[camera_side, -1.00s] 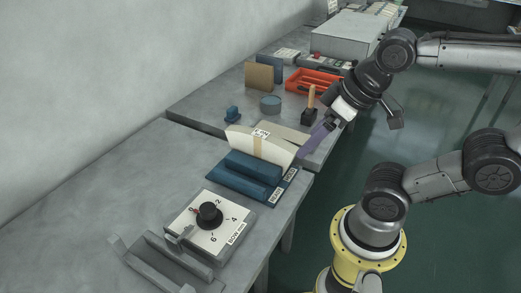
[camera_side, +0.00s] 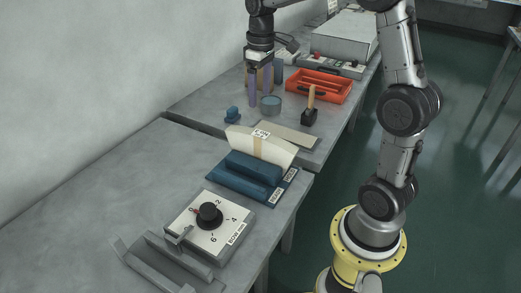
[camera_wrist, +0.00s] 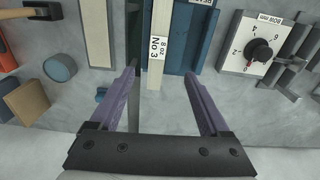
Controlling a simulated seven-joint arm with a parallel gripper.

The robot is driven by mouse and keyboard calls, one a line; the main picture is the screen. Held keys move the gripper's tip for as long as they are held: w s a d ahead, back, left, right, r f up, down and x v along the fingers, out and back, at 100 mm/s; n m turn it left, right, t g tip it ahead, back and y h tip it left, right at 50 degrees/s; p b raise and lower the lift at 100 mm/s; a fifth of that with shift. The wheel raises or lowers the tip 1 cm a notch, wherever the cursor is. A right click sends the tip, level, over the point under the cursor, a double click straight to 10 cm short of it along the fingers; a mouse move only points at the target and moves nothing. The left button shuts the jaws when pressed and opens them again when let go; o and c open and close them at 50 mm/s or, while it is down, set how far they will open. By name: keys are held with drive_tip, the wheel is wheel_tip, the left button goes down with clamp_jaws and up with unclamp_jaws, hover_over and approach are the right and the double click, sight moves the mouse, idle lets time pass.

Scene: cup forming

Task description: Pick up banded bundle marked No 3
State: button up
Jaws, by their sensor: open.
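The banded bundle (camera_side: 280,153) is a cream stack with a tan band and a white label, standing in the blue holder (camera_side: 225,180). In the wrist view the bundle (camera_wrist: 161,22) shows its end label, "8 oz No 3", ahead of and between the fingertips. My gripper (camera_side: 259,101) has two purple fingers, pointing down and apart from the bundle, up and behind it in the side view. In the wrist view my gripper (camera_wrist: 160,74) is open and empty. The bundle's lower part is hidden by the holder in the side view.
A dial box (camera_side: 210,224) and a grey cradle (camera_side: 160,262) stand in front of the holder. A round blue-grey tin (camera_side: 271,105), a wooden-handled tool (camera_side: 310,112), a pale flat strip (camera_side: 285,134) and an orange tray (camera_side: 320,86) are behind. The near table's left side is clear.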

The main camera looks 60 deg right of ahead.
wheel_tip(320, 180, down, 2)
drive_tip(key=d, duration=0.1)
hover_over(260, 134)
drive_tip(key=f, duration=0.7)
drive_tip(key=shift+s+d+f, duration=0.1)
drive_tip(key=shift+s+f, duration=0.2)
drive_tip(key=shift+s, duration=0.05)
drive_tip(key=shift+w+f, duration=0.15)
drive_tip(key=shift+f, duration=1.25)
drive_tip(key=shift+w+f, duration=0.1)
drive_tip(key=shift+f, duration=1.25)
clamp_jaws()
drive_tip(key=shift+w+r, duration=0.1)
drive_tip(key=shift+r, duration=0.05)
